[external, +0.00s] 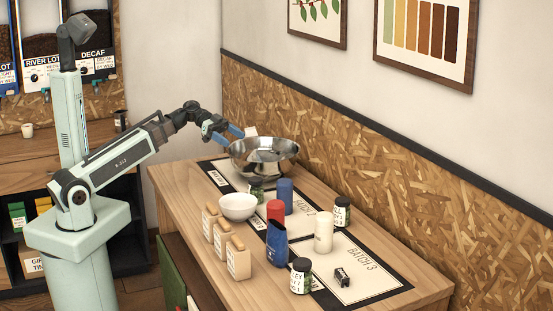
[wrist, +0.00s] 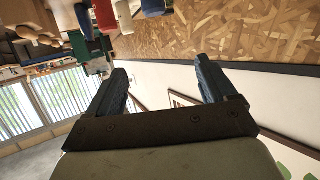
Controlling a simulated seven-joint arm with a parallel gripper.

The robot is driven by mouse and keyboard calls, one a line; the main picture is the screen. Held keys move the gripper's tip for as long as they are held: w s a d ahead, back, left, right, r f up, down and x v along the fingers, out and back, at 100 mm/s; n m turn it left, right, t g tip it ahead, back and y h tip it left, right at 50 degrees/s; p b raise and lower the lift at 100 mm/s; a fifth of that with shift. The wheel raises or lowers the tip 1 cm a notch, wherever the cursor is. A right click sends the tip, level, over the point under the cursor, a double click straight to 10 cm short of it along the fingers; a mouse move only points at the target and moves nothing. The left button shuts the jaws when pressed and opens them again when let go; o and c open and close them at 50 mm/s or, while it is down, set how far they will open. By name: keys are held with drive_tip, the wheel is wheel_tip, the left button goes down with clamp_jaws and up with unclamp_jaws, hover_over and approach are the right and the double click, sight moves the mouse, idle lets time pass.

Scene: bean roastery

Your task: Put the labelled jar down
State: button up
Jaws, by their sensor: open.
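Several dark jars with white labels stand on the wooden table: one at the front (external: 300,276), one at the right (external: 342,212) and one behind the white bowl (external: 256,189), partly hidden. I cannot tell which one is the task's jar. My gripper (external: 232,134) is raised by the left rim of the steel bowl (external: 264,152), above the table's far end. In the wrist view my gripper (wrist: 166,86) has its two fingers wide apart with nothing between them. A small white piece (external: 251,131) shows just beyond the fingers; I cannot tell what it is.
A white bowl (external: 238,207), red, blue and white containers, including a tall blue one (external: 277,243), and several tan bottles (external: 238,258) crowd the table's middle. A small black object (external: 342,276) lies on the Batch 3 mat (external: 372,286). A chipboard wall (external: 400,190) runs behind.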

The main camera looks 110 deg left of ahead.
drive_tip(key=w+d+f+m+g+y, duration=0.2)
drive_tip(key=w+d+f+m+g, duration=0.1)
drive_tip(key=f+g, duration=0.25)
drive_tip(key=w+d+f+m+g+y, duration=0.2)
drive_tip(key=w+d+f+m+g, duration=0.15)
drive_tip(key=f, duration=0.25)
drive_tip(key=w+d+r+m+g+y, duration=0.3)
drive_tip(key=d+r+y, duration=0.1)
drive_tip(key=r+y, duration=0.2)
drive_tip(key=w+d+r+m+g+y, duration=0.3)
drive_tip(key=d+r+m+g+y, duration=0.15)
drive_tip(key=r+y, duration=0.2)
approach(254, 181)
drive_tip(key=shift+n+t, duration=0.4)
drive_tip(key=shift+t, duration=0.05)
drive_tip(key=x, duration=0.6)
drive_tip(key=shift+s+f, duration=0.2)
drive_tip(key=shift+s, duration=0.1)
drive_tip(key=shift+r+x, duration=0.2)
drive_tip(key=shift+x, duration=2.8)
drive_tip(key=shift+w+a, duration=0.1)
